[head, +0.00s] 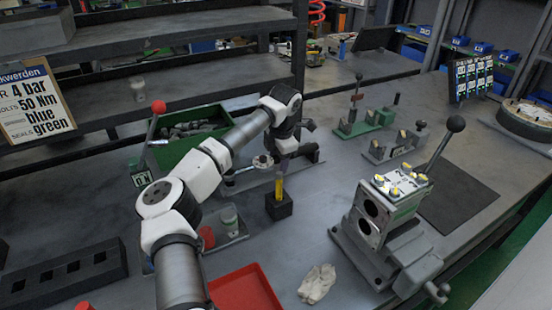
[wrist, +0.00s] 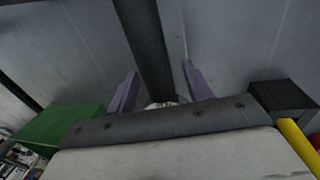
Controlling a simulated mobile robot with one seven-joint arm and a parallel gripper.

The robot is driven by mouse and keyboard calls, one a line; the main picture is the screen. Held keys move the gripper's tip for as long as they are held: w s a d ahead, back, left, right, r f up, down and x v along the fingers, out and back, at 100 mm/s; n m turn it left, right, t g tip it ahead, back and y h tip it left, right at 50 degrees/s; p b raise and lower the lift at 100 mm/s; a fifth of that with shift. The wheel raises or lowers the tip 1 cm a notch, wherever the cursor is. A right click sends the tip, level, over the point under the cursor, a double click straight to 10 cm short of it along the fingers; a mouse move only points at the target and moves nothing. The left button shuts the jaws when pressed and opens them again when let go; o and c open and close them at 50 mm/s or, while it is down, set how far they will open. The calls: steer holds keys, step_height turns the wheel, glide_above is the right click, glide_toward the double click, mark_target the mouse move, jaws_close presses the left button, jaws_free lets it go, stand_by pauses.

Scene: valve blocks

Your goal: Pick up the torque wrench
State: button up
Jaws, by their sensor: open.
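My gripper (wrist: 160,88) shows two purple fingers, spread apart, in the wrist view. A long dark bar (wrist: 148,45) runs between and beyond them; I cannot tell for sure whether it is the torque wrench or its rest. A small pale part shows low between the fingers, mostly hidden by my gripper body. In the head view my arm reaches over the bench, and its end hides much of what lies under it. A round metal head (head: 262,162) with a thin shaft shows just left of it, possibly the wrench. No hold on anything is visible.
A black block (head: 279,206) with an upright yellow-handled tool stands close to my gripper; the block also shows in the wrist view (wrist: 283,94). A green crate (head: 180,150) is on the left. A valve block (head: 375,215) and red tray (head: 245,290) are nearer.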

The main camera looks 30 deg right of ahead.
jaws_close()
steer(key=shift+r, duration=0.1)
stand_by(0.3)
